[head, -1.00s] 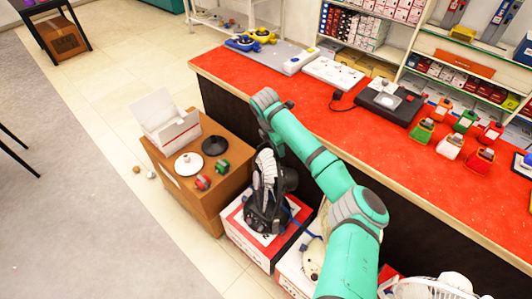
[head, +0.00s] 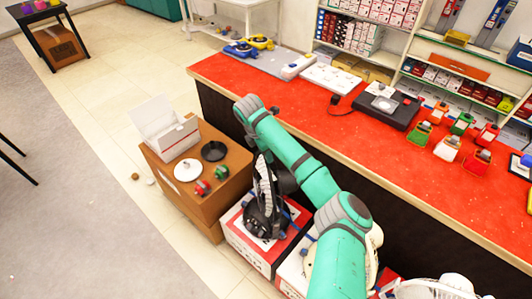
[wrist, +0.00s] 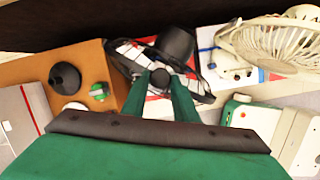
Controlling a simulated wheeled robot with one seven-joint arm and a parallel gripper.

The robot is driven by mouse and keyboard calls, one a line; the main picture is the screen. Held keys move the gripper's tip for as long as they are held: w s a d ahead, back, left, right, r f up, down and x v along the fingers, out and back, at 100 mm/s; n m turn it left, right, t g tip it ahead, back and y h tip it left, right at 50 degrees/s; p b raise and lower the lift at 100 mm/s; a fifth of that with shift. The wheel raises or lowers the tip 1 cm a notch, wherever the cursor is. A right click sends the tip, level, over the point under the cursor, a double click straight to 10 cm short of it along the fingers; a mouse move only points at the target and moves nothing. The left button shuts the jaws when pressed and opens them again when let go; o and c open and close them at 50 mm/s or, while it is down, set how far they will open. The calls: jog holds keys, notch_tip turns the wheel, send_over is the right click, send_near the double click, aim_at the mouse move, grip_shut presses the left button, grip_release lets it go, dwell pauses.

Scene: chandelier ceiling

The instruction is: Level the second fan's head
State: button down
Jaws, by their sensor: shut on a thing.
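A black fan (head: 264,205) stands on a red-and-white box (head: 240,238), its head nearly edge-on in the head view. In the wrist view its dark motor housing (wrist: 175,42) and cage show behind my fingers. My gripper (wrist: 160,80) is shut on the black fan at the round hub in the middle of its cage; the exact contact is partly hidden. In the head view my arm hides the fingers. A cream fan part (head: 374,238) is mostly hidden behind my arm.
The red counter (head: 300,105) runs close behind my arm. The floor at left is mostly clear.

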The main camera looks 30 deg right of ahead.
jog(key=c, duration=1.4)
grip_release()
jog(key=shift+w+a+f, duration=0.15)
jog(key=shift+w+a, duration=0.15)
jog(key=shift+a, duration=0.35)
jog(key=shift+c, duration=0.2)
jog(key=shift+s+d, duration=0.15)
jog(key=shift+d, duration=0.2)
jog(key=v, duration=1.1)
